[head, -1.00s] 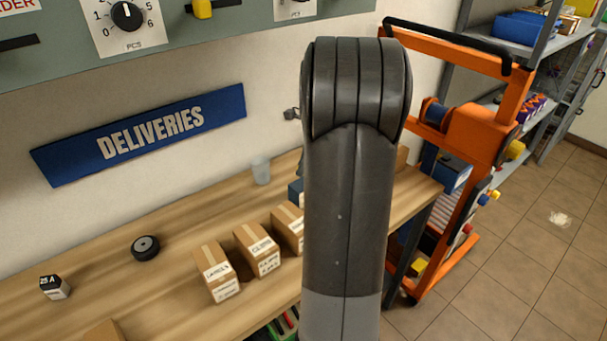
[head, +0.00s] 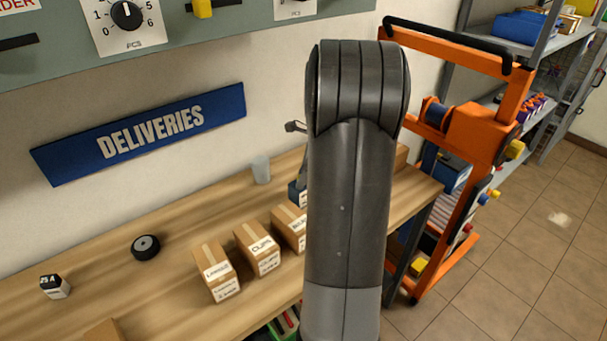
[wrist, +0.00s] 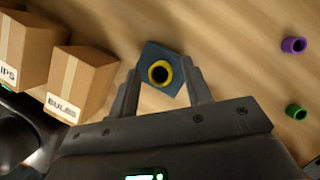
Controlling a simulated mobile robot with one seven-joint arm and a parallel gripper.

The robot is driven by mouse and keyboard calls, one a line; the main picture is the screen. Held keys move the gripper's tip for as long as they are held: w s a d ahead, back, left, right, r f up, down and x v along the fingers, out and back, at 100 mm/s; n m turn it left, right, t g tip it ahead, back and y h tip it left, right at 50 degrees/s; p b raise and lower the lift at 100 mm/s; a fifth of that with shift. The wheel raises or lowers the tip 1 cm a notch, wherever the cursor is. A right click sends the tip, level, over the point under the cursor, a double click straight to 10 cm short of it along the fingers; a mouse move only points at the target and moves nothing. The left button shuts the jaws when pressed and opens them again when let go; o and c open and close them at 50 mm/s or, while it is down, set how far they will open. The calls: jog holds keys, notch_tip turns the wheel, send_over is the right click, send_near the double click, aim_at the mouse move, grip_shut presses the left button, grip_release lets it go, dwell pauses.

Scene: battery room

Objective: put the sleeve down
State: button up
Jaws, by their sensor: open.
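In the wrist view a yellow sleeve (wrist: 160,73), a short ring with a dark hollow, shows end-on over a blue block (wrist: 150,55) on the wooden bench. I cannot tell whether it sits on the block or in it. My gripper (wrist: 162,85) is open, with one finger on each side of the yellow sleeve. A purple sleeve (wrist: 293,45) and a green sleeve (wrist: 296,112) stand apart to the right.
Cardboard boxes (head: 258,249) stand in a row on the bench (head: 185,240), close left of my gripper in the wrist view. A cup (head: 261,170), a black disc (head: 145,247) and a small labelled block (head: 54,287) are on the bench. An orange lift (head: 465,135) stands right.

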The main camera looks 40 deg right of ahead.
jog(key=v, duration=1.2)
jog(key=s+a+r+n+h, duration=0.1)
jog(key=s+a+r+n, duration=0.15)
jog(key=a+n, duration=0.55)
jog(key=s+a+r+n+h, duration=0.15)
jog(key=a+r+n, duration=0.25)
jog(key=a, duration=0.8)
jog(key=s+a+f+n+t, duration=0.2)
jog(key=s+a+n, duration=1)
jog(key=n, duration=0.3)
jog(key=shift+s+a+f+h, duration=0.25)
jog(key=shift+s+a+h, duration=0.1)
jog(key=shift+s, duration=0.45)
